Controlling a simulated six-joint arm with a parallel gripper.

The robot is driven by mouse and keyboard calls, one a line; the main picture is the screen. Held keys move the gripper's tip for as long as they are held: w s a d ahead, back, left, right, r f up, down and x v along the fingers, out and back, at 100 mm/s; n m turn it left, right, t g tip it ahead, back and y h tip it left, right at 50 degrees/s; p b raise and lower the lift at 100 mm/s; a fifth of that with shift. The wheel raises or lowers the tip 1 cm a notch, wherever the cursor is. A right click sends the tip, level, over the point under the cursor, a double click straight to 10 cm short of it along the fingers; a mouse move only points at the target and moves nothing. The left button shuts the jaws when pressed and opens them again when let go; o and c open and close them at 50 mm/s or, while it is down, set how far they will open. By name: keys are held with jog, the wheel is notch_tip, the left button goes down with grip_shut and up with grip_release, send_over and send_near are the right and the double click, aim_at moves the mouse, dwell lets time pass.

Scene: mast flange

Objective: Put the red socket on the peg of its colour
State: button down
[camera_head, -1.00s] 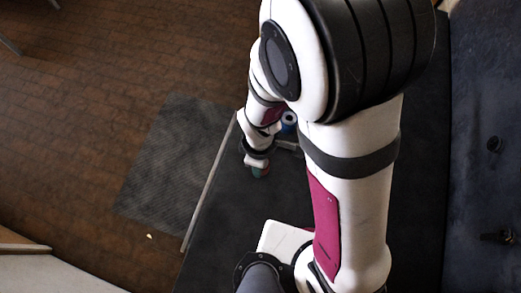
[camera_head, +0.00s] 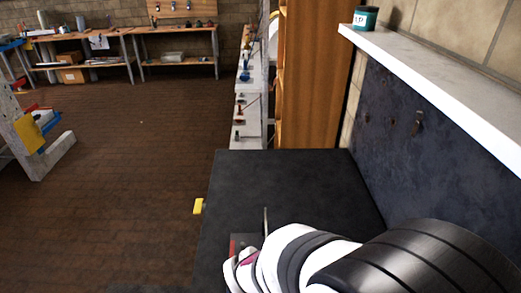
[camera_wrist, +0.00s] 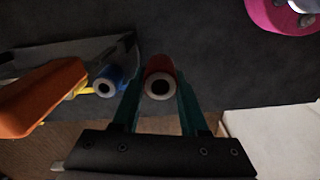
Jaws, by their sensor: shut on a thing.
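In the wrist view my gripper (camera_wrist: 158,92) is shut on the red socket (camera_wrist: 159,70). The socket is a red cylinder with a pale ring and dark hole at its near end, between the two teal fingers. A blue cylinder (camera_wrist: 105,75) with a similar pale ringed end is just left of the fingers, apart from the red socket. I cannot make out a red peg in either view. In the head view my arm covers the lower middle, and my fingertips and the red socket cannot be made out there.
A large orange piece (camera_wrist: 38,98) and a grey plate (camera_wrist: 60,57) are left in the wrist view. In the head view the dark table top (camera_head: 290,185) is mostly clear. A yellow piece (camera_head: 198,206) is at its left edge; a white ledge (camera_head: 440,75) runs along the right wall.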

jog(key=shift+n, duration=0.3)
jog(key=w+a, duration=0.1)
jog(key=w, duration=0.1)
jog(key=w+a, duration=0.1)
jog(key=w, duration=0.2)
jog(key=w+a, duration=0.2)
jog(key=w, duration=0.1)
jog(key=shift+r, duration=0.2)
jog(key=w+r+n, duration=0.1)
jog(key=w+r, duration=0.2)
jog(key=w, duration=1.4)
jog(key=shift+d+n, duration=0.3)
jog(key=shift+w, duration=0.1)
jog(key=shift+f, duration=2.85)
jog(key=shift+f, duration=2.1)
jog(key=shift+c, duration=1.8)
grip_release()
